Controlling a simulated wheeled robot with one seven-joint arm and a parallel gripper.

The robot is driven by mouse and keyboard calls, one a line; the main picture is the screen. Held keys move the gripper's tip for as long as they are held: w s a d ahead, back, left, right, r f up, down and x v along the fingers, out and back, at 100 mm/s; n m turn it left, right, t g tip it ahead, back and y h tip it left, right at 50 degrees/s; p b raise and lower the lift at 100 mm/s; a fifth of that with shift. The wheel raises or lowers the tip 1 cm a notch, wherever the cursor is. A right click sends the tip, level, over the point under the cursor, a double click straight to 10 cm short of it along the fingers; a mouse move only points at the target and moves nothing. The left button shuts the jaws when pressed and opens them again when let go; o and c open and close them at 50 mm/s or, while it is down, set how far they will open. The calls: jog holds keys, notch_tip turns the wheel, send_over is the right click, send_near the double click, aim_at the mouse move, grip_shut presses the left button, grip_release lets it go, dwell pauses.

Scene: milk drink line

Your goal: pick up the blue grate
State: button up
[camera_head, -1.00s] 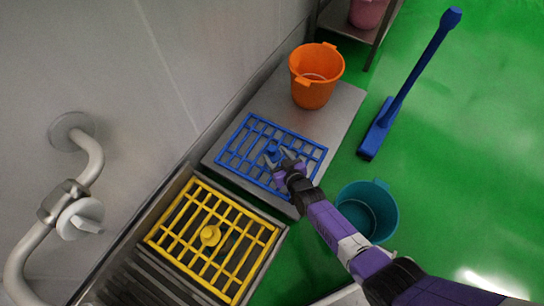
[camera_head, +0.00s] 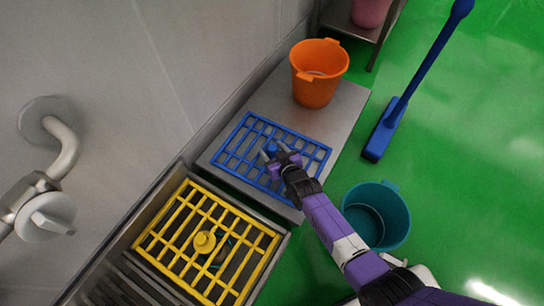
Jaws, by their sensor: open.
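The blue grate (camera_head: 236,153) lies flat on the steel bench top, with a blue knob near its middle. My gripper (camera_head: 273,153) is over the middle of the grate, at the knob, with its fingers apart. The knob is partly hidden by the fingers, and I cannot tell whether they touch it. My wrist and purple arm cover part of the grate's lower right side.
A yellow grate (camera_head: 205,242) lies over the steel basin at lower left. An orange bucket (camera_head: 317,75) stands on the bench (camera_head: 345,110) behind the blue grate. A teal bucket (camera_head: 376,215) and a blue broom (camera_head: 384,130) are on the green floor at right.

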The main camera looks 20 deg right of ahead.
grip_shut()
dwell(1.4)
jog(key=shift+r, duration=0.1)
